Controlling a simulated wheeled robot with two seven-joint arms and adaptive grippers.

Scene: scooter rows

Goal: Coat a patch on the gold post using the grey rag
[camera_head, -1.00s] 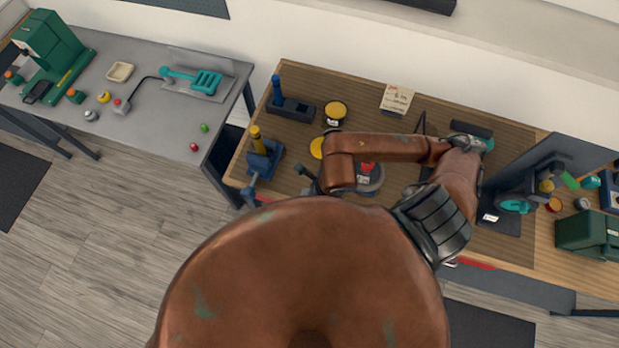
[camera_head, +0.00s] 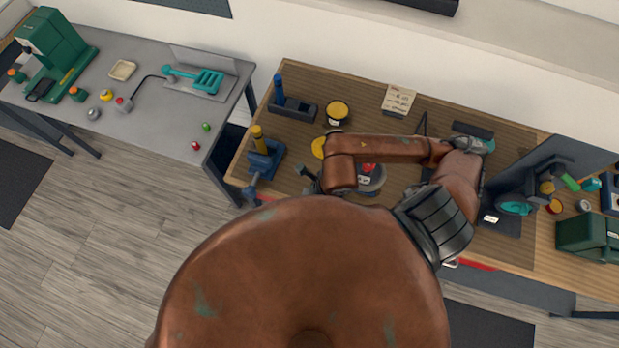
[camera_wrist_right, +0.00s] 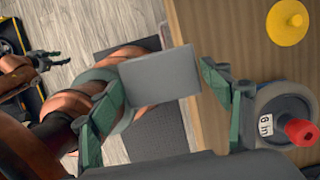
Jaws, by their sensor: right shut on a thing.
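The gold post (camera_head: 257,136) stands upright in a blue clamp-like holder (camera_head: 265,160) at the left end of the wooden bench. My right gripper (camera_head: 313,178) is mostly hidden behind my arm in the head view, a little right of and below the post. In the right wrist view my right gripper (camera_wrist_right: 160,72) is shut on the grey rag (camera_wrist_right: 158,78), a flat grey rectangle between its fingers. The post is not seen in the wrist view. My left gripper (camera_wrist_right: 46,60) shows at the left of the wrist view, empty with its fingers apart.
A blue post (camera_head: 279,88) on a dark block stands behind the gold one. Yellow-lidded tins (camera_head: 337,110) and a grey round thing with a red knob (camera_wrist_right: 300,130) stand close by. My arm covers the bench's middle. A grey table (camera_head: 140,75) stands left, across a gap.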

